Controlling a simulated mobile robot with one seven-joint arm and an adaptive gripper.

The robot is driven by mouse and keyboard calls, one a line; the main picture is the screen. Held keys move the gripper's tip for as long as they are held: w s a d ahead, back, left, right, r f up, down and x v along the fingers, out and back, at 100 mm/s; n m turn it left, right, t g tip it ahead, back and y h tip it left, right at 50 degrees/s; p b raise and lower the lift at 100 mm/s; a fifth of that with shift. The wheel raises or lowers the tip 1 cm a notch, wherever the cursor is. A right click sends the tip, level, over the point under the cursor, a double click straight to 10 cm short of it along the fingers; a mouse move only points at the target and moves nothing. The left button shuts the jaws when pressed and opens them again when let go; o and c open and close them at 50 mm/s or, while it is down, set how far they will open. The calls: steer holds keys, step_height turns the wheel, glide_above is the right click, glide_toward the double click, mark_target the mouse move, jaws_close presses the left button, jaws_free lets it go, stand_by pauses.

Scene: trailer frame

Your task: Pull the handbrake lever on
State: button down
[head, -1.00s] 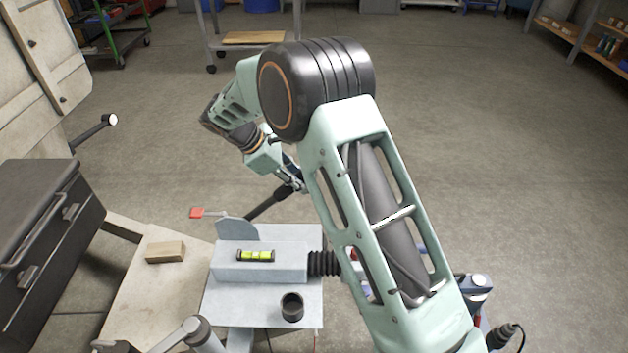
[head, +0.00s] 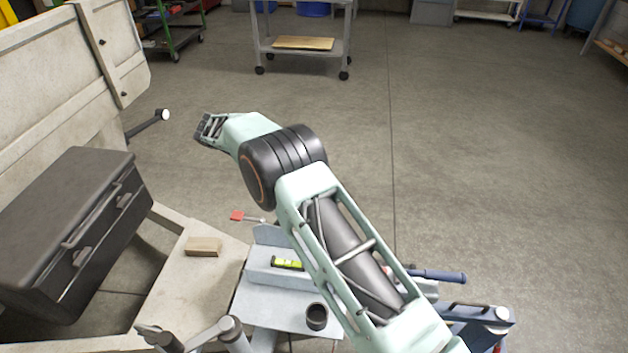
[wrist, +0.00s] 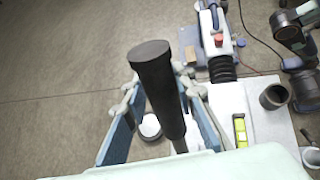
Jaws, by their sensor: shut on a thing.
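The handbrake lever (wrist: 155,68) shows in the wrist view as a long black round grip standing between the two blue-padded fingers of my gripper (wrist: 160,95). My gripper is shut on this grip, with the lever's end sticking out past the fingers. In the head view my own arm hides both the gripper and the lever. A grey metal plate with a box-like housing (head: 262,276) lies below the arm. Part of the lever's grey bracket (head: 268,235) shows beside the arm.
A yellow-green spirit level (head: 288,263) rests on the housing. A black cup (head: 316,316) stands on the plate. A wood block (head: 203,246) and a dark toolbox (head: 75,220) are at left. A red-tipped rod (head: 238,216) sticks out. Floor beyond is open.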

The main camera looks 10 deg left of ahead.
steer(key=shift+a+r, duration=0.1)
steer(key=shift+a, duration=0.1)
steer(key=c, duration=1.6)
jaws_free()
steer(key=v, duration=0.7)
steer(key=shift+a+r, duration=0.1)
steer(key=shift+a, duration=0.1)
steer(key=shift+s, duration=0.1)
